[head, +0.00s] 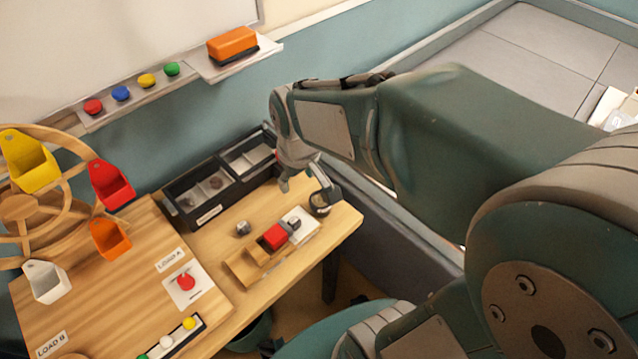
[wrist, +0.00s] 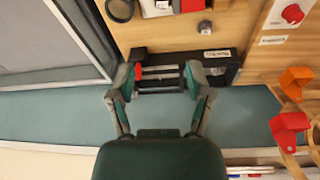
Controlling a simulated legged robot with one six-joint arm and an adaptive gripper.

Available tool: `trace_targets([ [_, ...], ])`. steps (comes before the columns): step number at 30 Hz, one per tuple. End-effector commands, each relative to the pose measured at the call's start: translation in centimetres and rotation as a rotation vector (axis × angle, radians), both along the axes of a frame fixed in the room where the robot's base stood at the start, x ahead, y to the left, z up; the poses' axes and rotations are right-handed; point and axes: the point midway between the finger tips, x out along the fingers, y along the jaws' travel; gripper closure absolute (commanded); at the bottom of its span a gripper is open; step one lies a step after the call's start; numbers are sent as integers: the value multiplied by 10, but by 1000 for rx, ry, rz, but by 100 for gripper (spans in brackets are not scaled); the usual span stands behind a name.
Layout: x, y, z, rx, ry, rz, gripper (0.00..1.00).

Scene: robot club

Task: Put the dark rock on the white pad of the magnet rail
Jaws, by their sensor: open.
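The dark rock (head: 243,228) sits on the wooden table, left of the magnet rail and in front of the black sorting box. It also shows in the wrist view (wrist: 205,27). The magnet rail (head: 247,272) is a wooden strip carrying a red block (head: 275,237) with a grey end. Its white pad (head: 304,226) is at the right end, partly hidden by that grey part; the pad shows at the wrist view's top edge (wrist: 150,8). My gripper (head: 306,190) is open and empty, above the table's back right. The wrist view shows its spread fingers (wrist: 160,80).
The black box (head: 183,212) has compartments, some holding small stones. A round black-rimmed object (head: 319,207) lies by the table's right edge, near my gripper. A wooden wheel with coloured buckets (head: 110,240) stands left. A whiteboard ledge (head: 125,95) holds magnets and an orange eraser.

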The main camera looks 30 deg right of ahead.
Motion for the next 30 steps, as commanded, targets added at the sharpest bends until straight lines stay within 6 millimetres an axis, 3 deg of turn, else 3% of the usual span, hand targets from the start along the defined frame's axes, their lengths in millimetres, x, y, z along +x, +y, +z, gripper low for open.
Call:
trace_targets([
  [6,-27,0,34,15,-94,-61,34],
  [15,-68,0,68,45,-217,-144,34],
  [22,-92,0,82,67,-284,-192,34],
  [30,-97,0,84,73,-297,-203,34],
])
